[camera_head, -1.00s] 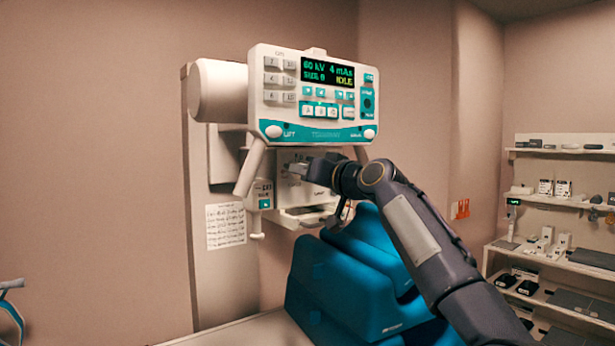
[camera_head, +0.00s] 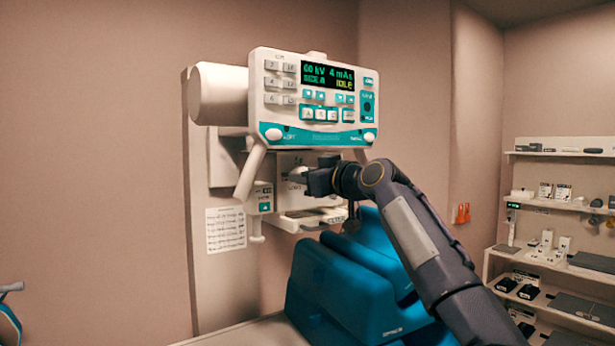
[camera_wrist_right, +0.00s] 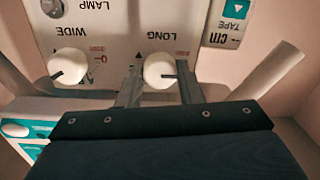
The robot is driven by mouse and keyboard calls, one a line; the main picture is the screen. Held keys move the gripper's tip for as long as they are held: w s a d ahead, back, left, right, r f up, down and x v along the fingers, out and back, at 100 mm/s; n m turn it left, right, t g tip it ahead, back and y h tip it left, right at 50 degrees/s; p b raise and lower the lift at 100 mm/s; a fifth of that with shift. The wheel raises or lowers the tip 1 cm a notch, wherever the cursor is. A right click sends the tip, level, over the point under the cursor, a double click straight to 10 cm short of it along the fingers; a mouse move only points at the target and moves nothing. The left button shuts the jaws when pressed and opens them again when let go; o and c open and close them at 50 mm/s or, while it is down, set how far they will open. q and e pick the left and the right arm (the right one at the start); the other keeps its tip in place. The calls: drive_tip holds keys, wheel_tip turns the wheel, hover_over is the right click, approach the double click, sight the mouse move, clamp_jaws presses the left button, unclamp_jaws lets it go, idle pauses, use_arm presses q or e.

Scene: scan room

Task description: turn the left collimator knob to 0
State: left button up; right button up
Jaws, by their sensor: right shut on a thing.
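The collimator's pale front panel (camera_head: 287,160) is under the console in the head view, partly hidden by my right gripper (camera_head: 300,178). In the wrist view the panel is upside down, with two round white knobs. My right gripper (camera_wrist_right: 160,84) is shut on the left collimator knob (camera_wrist_right: 159,68), labelled LONG, with one finger on each side. A short dark mark shows on this knob; its exact setting cannot be read. The other knob (camera_wrist_right: 68,68), labelled WIDE, is free beside the fingers. My left gripper is not in view.
The console (camera_head: 315,98) with a lit display reading IDLE overhangs the panel, with slanted handles (camera_head: 250,172) below it. A blue padded seat (camera_head: 345,275) stands beneath my right arm. Shelves (camera_head: 560,205) are at the right. Open space lies left of the console.

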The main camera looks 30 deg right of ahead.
drive_tip(key=shift+f, duration=0.1)
drive_tip(key=o, duration=1)
drive_tip(key=s+b, duration=0.1)
drive_tip(key=s, duration=0.1)
drive_tip(key=s+b, duration=0.1)
drive_tip(key=s, duration=0.2)
drive_tip(key=s+d+b, duration=0.1)
drive_tip(key=s, duration=0.1)
drive_tip(key=shift+s, duration=0.35)
drive_tip(key=shift+a, duration=0.1)
drive_tip(key=s+a+f+m+g, duration=0.1)
drive_tip(key=s+a+f+g, duration=0.3)
drive_tip(key=s+f, duration=0.5)
drive_tip(key=s+a+f+m+g+y, duration=0.1)
drive_tip(key=s+a+f+g, duration=0.3)
drive_tip(key=f, duration=1.9)
drive_tip(key=s+a+f+m+g, duration=0.3)
drive_tip(key=s+a+f, duration=0.6)
drive_tip(key=s+f, duration=0.7)
drive_tip(key=shift+s+a+f+g+y, duration=0.15)
drive_tip(key=shift+a+f+g+y, duration=0.2)
drive_tip(key=shift+f+g, duration=0.25)
